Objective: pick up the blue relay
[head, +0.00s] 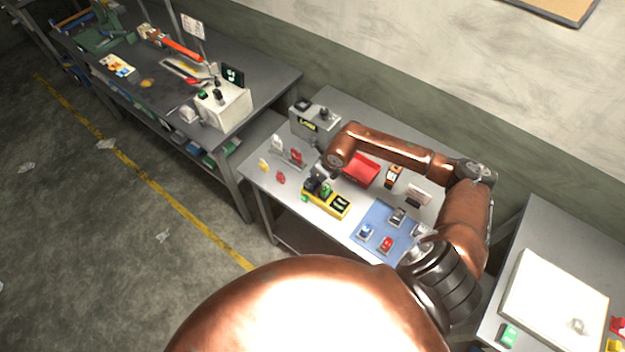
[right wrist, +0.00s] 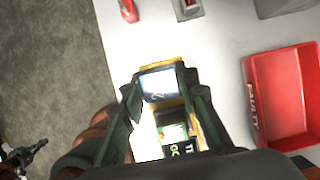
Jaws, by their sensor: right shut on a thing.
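A blue relay (head: 366,231) sits on the blue mat (head: 376,216), beside a red one (head: 386,244) and a grey one (head: 398,216). My right gripper (head: 318,186) is away from it, at the left end of the yellow tray (head: 338,209). In the right wrist view my right gripper (right wrist: 162,92) is shut on a pale-topped block (right wrist: 158,84); glare hides its colour. The block is over or in the yellow tray (right wrist: 207,122); its depth is unclear. A green-topped relay (right wrist: 174,132) shows there too. My left gripper is not seen.
A red bin (head: 361,169) stands behind the yellow tray; it shows at right in the right wrist view (right wrist: 285,95). A grey box (head: 314,121) stands at the back left. Small red and pale parts stand near the table's left edge.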

